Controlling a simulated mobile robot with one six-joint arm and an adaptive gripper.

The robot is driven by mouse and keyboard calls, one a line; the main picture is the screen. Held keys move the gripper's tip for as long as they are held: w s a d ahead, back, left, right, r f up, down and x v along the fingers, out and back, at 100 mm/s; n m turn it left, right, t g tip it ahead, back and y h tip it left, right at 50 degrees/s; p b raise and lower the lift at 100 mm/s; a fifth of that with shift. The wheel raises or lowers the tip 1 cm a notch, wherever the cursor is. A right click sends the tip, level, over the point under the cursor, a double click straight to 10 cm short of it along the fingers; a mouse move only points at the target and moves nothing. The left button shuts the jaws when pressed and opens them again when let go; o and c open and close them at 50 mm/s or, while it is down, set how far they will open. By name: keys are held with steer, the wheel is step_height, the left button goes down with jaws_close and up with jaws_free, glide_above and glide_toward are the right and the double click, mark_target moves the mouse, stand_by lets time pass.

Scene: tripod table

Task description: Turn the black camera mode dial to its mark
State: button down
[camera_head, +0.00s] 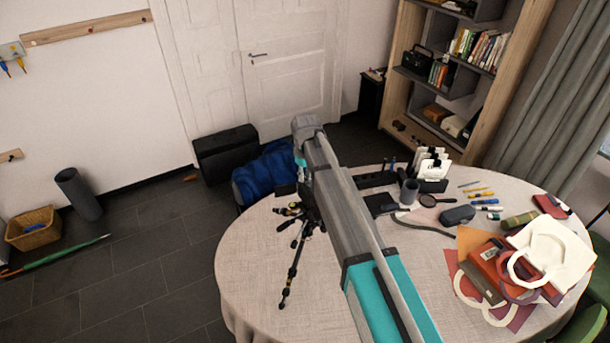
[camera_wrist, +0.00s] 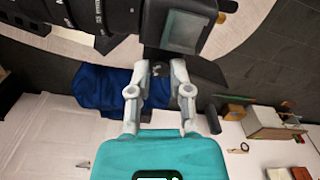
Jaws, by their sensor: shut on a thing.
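In the wrist view the black camera (camera_wrist: 150,30) fills the top, its ribbed lens (camera_wrist: 95,14) pointing left and a grey-green screen panel on its body. My gripper (camera_wrist: 160,70) reaches up to the camera body with its two pale fingers close together. They are shut on a small dark piece at the body's edge, which appears to be the mode dial (camera_wrist: 160,69). The fingers cover much of it, and its mark cannot be made out. In the head view the black tripod (camera_head: 293,262) stands on the table; my arm hides most of the camera and my gripper.
The round, cloth-covered table (camera_head: 250,285) carries bags (camera_head: 550,250), a dark case (camera_head: 457,215), a grey cup (camera_head: 409,191) and pens on the right. Blue fabric (camera_head: 265,172) and a black case (camera_head: 226,151) lie behind it. The tripod's legs stand close to my arm.

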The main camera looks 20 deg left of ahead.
mark_target(306, 177)
steer(key=shift+n, duration=1.5)
steer(key=c, duration=0.5)
jaws_free()
steer(key=shift+c, duration=0.2)
steer(key=shift+m, duration=0.4)
steer(key=m, duration=0.4)
steer(key=shift+m, duration=0.4)
step_height(306, 177, up, 14)
steer(key=p, duration=1.3)
steer(key=shift+p, duration=0.4)
steer(key=shift+w+f, duration=0.1)
